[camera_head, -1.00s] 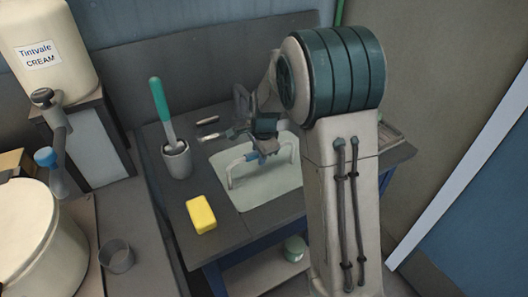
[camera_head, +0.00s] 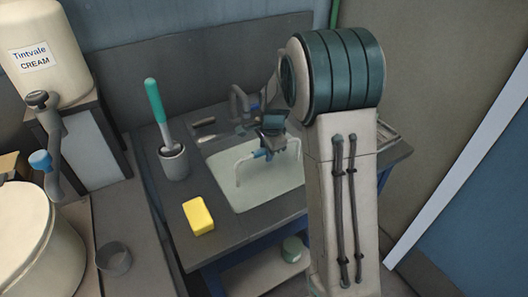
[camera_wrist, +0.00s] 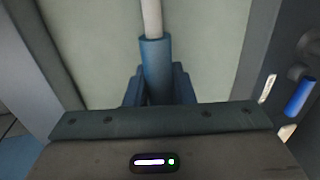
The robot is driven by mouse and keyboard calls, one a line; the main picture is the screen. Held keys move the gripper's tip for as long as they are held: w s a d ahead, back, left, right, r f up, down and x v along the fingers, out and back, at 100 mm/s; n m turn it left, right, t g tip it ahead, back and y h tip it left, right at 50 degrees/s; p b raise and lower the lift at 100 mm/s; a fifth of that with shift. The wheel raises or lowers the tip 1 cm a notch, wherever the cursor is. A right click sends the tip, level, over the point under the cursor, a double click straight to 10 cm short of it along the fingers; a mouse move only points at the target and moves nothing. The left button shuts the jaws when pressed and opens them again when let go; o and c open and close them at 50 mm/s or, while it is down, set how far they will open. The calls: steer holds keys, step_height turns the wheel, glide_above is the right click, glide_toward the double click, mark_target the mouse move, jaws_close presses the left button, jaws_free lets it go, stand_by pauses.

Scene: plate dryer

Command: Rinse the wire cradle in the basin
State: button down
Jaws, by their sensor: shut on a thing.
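The wire cradle, a thin pale frame with a blue sleeve (camera_head: 263,154), is in my gripper (camera_head: 268,144). Its bent wire (camera_head: 239,168) hangs over or into the basin (camera_head: 262,190), a pale sunken sink in the dark counter. I cannot tell whether the wire touches the basin floor. In the wrist view, the gripper (camera_wrist: 157,88) is shut around the blue sleeve (camera_wrist: 156,58), with a pale rod running up from it. My arm hides the basin's right side.
A dark tap (camera_head: 238,100) stands behind the basin. A grey cup (camera_head: 174,161) with a green-handled brush (camera_head: 155,101) and a yellow sponge (camera_head: 198,215) are left of it. A small handled tool (camera_head: 204,122) lies behind. A cream tank (camera_head: 45,75) stands far left.

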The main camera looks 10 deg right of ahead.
steer(key=shift+r, duration=0.1)
step_height(320, 180, up, 15)
steer(key=p, duration=1.1)
stand_by(0.3)
stand_by(0.5)
